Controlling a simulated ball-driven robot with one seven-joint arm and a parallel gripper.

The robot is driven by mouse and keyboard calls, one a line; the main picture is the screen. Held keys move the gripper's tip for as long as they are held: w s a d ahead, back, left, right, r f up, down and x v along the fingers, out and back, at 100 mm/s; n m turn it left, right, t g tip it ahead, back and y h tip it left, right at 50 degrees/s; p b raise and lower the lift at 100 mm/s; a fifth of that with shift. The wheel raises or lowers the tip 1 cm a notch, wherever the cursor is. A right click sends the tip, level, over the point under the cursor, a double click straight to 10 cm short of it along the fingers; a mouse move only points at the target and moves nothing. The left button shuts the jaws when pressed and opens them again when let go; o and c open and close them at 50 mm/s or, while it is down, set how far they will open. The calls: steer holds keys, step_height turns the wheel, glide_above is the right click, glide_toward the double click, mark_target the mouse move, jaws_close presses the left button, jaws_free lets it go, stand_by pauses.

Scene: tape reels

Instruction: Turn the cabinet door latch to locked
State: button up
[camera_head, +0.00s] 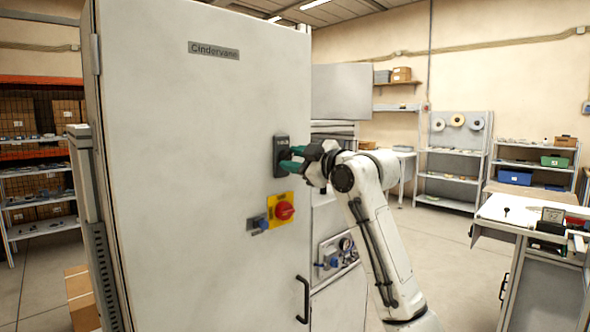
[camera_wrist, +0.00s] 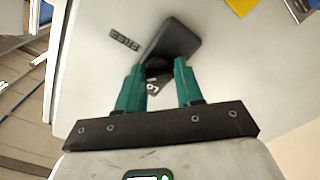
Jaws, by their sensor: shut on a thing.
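The cabinet door (camera_head: 190,130) is tall, pale grey and shut. Its latch (camera_head: 280,147) is a dark upright plate near the door's right edge. My gripper (camera_head: 284,159) reaches it from the right, with its green fingers at the plate. In the wrist view the latch (camera_wrist: 180,36) is a dark rounded plate, and the green fingers of my gripper (camera_wrist: 158,70) are shut on its dark turning part, mostly hidden between them. A small label (camera_wrist: 125,39) beside the plate seems to read FREE. Another label (camera_wrist: 152,87), partly hidden, shows between the fingers. The latch's exact angle is unclear.
Below the latch are a red rotary switch (camera_head: 284,210) on a yellow plate and a blue knob (camera_head: 262,224). A black door handle (camera_head: 303,299) is lower down. A workbench (camera_head: 535,215) stands at the right. Open floor lies between it and my arm.

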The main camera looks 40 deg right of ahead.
steer(key=n+b, duration=0.2)
steer(key=n, duration=0.3)
steer(key=shift+f+b, duration=0.1)
steer(key=shift+b, duration=0.3)
steer(key=shift+n+b, duration=0.6)
steer(key=shift+n, duration=1.3)
steer(key=o, duration=1)
steer(key=s+b, duration=0.1)
steer(key=s, duration=0.9)
steer(key=shift+s+d+b, duration=0.2)
steer(key=shift+s+b, duration=0.15)
steer(key=shift+s, duration=0.05)
